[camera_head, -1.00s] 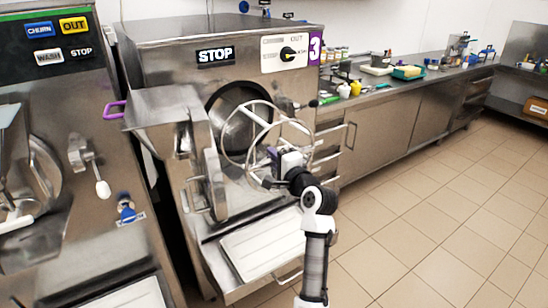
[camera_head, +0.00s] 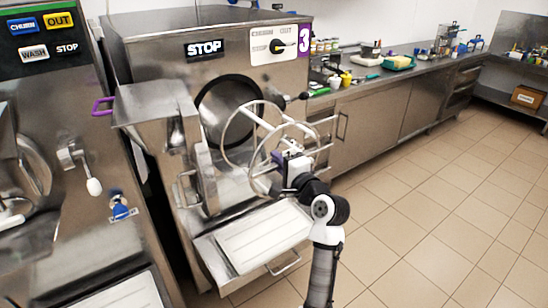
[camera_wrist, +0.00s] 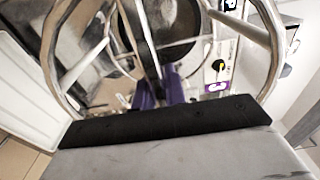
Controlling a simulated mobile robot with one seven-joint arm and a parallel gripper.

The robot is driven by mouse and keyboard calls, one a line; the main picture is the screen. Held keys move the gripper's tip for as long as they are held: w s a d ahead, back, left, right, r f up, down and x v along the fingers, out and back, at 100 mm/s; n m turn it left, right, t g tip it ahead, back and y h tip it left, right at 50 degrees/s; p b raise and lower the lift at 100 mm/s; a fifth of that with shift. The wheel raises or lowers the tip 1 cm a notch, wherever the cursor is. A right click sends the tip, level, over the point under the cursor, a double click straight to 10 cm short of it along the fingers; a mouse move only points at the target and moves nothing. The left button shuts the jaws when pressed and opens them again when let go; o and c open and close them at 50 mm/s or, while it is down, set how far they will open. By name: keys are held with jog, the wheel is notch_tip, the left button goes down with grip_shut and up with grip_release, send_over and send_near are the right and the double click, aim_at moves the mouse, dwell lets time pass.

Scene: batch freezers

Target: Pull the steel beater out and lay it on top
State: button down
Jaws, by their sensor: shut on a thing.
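The steel beater (camera_head: 262,124), an open frame of round hoops and bars, hangs in front of the machine marked 3 (camera_head: 160,52). My gripper (camera_head: 281,158), with purple fingers, is shut on a bar of the beater at its near side. In the wrist view the beater's hoop (camera_wrist: 272,40) curves around both sides, with the purple fingers (camera_wrist: 158,92) at the centre. The dark round barrel opening (camera_head: 218,100) shows behind the beater. The beater looks outside the opening, though its far end overlaps it in the picture. The machine's flat steel top (camera_head: 190,25) looks clear.
The barrel door (camera_head: 208,182) stands open at left, below the hopper (camera_head: 150,105). A white drip tray (camera_head: 262,238) sits below the beater. A black-knobbed lever (camera_head: 303,97) is close on the right. A cluttered counter (camera_head: 390,88) runs along the right; the tiled floor there is free.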

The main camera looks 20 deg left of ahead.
jog(key=v, duration=2)
jog(key=shift+w+d, duration=0.2)
jog(key=shift+d, duration=0.4)
dwell(0.6)
